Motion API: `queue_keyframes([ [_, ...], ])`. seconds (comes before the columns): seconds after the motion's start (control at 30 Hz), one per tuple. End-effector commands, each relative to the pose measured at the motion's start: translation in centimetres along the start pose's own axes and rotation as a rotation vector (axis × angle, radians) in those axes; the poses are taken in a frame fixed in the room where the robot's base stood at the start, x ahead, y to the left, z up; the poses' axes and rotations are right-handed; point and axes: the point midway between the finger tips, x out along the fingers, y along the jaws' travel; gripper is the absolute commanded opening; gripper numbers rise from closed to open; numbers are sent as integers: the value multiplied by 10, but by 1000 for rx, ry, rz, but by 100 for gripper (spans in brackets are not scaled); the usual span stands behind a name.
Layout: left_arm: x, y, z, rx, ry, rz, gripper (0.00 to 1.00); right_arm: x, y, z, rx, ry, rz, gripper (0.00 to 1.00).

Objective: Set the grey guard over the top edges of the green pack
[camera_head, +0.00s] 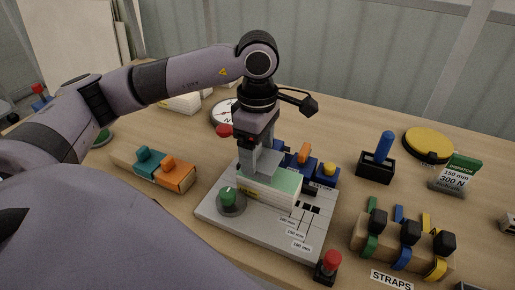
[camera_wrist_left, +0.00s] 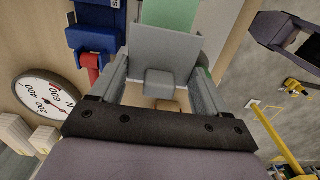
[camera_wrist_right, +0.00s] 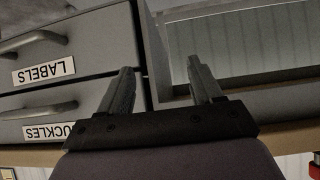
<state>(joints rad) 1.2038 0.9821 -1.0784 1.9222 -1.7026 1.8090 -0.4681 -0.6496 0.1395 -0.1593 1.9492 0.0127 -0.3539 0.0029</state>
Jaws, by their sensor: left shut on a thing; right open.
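The green pack (camera_head: 272,184), with a green top and pale layered sides, stands on a grey plate (camera_head: 218,217) in the middle of the table. Its green top also shows at the upper edge of the left wrist view (camera_wrist_left: 171,14). My left gripper (camera_head: 258,165) points down at the far end of the pack. It is shut on the knob of the grey guard (camera_wrist_left: 164,48), a flat-faced plate beside the green. I cannot tell whether the guard touches the pack. My right gripper (camera_wrist_right: 160,78) is open and empty in front of drawers.
Blue blocks (camera_head: 318,174) stand close behind the pack. A green button (camera_head: 228,197) and a red-topped post (camera_head: 329,264) flank the plate's front. A strap rack (camera_head: 400,245) and blue-handled tool (camera_head: 382,152) stand right; teal and orange blocks (camera_head: 157,168) lie left.

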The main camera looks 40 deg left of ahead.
Motion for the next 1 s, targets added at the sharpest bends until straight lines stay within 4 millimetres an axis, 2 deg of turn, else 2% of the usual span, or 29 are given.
queue_keyframes([
  [1.0,22,0,0,1,0,0,47,12,0,17,0,0,0,65],
])
